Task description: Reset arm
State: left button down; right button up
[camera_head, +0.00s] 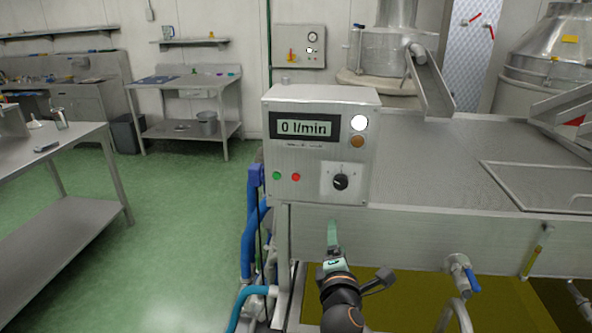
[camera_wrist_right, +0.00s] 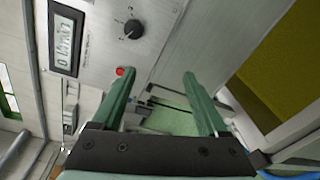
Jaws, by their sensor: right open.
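My right gripper (camera_head: 333,232) is in front of the steel machine, below the control box (camera_head: 318,145). In the right wrist view, its two green fingers (camera_wrist_right: 158,78) are apart with nothing between them. The box has a display (camera_head: 305,127) reading 0 l/min, a black knob (camera_head: 341,182), a green button (camera_head: 276,175) and a red button (camera_head: 296,177). The knob (camera_wrist_right: 133,29) and red button (camera_wrist_right: 120,71) also show in the right wrist view, beyond the fingers. My left gripper is not in view.
A blue-handled valve (camera_head: 466,277) is on the machine's front, right of my arm. Blue hoses (camera_head: 250,240) run down its left side. A steel table (camera_head: 75,150) stands at the left, with clear green floor (camera_head: 185,230) between it and the machine.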

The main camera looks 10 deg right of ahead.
jog(key=s+a+f+m+g+y, duration=0.15)
jog(key=s+f+m, duration=0.35)
jog(key=f, duration=0.5)
jog(key=s+f+m+g+y, duration=0.2)
jog(key=s+f+g+y, duration=0.1)
jog(key=s+f, duration=0.65)
jog(key=s+d+f+m+g+y, duration=0.1)
jog(key=s+d+f+m+g, duration=0.1)
jog(key=s+f+m, duration=0.8)
jog(key=s, duration=0.4)
jog(key=shift+s+y, duration=0.2)
jog(key=shift+y, duration=0.15)
jog(key=shift+g, duration=0.25)
